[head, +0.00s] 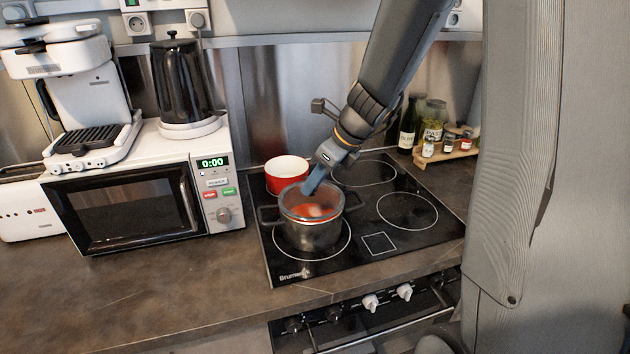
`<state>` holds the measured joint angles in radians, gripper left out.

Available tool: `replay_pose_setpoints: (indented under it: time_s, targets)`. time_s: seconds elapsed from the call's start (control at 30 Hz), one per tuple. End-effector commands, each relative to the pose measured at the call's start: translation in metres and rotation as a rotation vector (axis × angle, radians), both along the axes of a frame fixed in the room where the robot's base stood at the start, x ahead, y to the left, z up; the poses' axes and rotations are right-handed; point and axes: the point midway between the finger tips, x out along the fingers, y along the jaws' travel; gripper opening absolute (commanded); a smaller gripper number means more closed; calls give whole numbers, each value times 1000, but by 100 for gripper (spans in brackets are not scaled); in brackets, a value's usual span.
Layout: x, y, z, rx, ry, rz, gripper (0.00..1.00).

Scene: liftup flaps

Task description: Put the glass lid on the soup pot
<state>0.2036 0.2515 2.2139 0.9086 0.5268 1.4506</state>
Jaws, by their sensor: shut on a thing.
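The soup pot (312,236) is a steel pot with side handles and red soup inside. It stands on the front left ring of the black hob. The glass lid (290,198) shows as a clear disc with a grey rim over the pot's mouth, and the red soup shows through it. My gripper (309,189) reaches down from the upper right and is shut on the lid, over the pot. The fingertips and the lid's knob are too small to make out. I cannot tell whether the rim touches the pot or hovers just above.
A red pot with a white inside (287,170) stands close behind the soup pot. A microwave (140,205) stands at left, with a kettle (182,85) on top. Bottles and jars on a wooden rack (455,151) are at back right. The hob's right side (408,210) is clear.

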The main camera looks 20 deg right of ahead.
Motion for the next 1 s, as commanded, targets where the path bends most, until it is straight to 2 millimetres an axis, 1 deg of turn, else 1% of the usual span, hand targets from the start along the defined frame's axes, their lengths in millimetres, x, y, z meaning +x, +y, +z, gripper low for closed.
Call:
replay_pose_setpoints:
  time_s: [0.23, 0.6, 0.93, 0.97, 1.0]
  targets:
    - [0, 0, 0, 1, -1, 0, 0]
    - [0, 0, -6, 1, -1, 0, 0]
    - [0, 0, -6, 1, -1, 0, 0]
    - [0, 0, -6, 1, -1, 0, 30]
    - [0, 0, -6, 1, -1, 0, 37]
